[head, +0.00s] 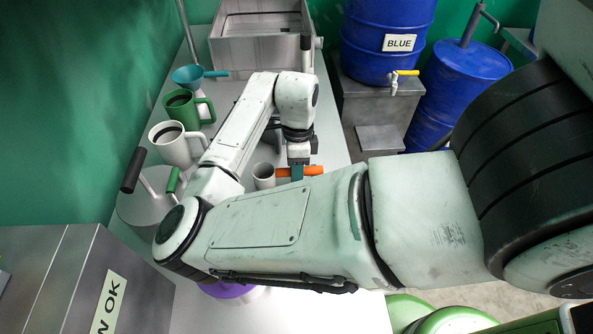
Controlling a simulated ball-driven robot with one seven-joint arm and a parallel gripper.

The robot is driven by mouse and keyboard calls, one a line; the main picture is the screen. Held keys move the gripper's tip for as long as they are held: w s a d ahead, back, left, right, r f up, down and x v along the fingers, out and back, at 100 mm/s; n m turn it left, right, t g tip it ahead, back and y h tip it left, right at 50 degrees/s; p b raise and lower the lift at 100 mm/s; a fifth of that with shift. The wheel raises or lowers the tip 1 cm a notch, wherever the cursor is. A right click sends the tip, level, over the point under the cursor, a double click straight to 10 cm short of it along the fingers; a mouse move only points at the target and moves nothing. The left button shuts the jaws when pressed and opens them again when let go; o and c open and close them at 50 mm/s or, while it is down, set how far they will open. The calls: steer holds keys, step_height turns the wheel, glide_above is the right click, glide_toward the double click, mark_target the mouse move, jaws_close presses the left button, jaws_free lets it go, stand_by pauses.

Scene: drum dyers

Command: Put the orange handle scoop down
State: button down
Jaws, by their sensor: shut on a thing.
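The scoop with the orange handle (312,171) shows beyond my forearm in the head view, near the middle of the bench. Its pale grey cup (264,174) is at the left of the handle. My gripper (298,172) points down and is shut on the orange handle. The fingertips are partly hidden by my arm. I cannot tell whether the scoop touches the bench top.
The light bench (335,132) holds a white mug (175,150), a green mug (185,110), a teal funnel (188,77) and a metal basin (258,50). A lidded pot (132,208) stands left. Blue drums (375,60) stand beyond the bench. Clear bench lies right of my gripper.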

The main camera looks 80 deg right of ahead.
steer(key=shift+f, duration=0.3)
steer(key=shift+f, duration=0.2)
steer(key=c, duration=0.8)
jaws_free()
steer(key=shift+c, duration=0.2)
step_height(320, 180, up, 12)
steer(key=d, duration=0.2)
steer(key=shift+w+d, duration=0.15)
steer(key=shift+w, duration=0.05)
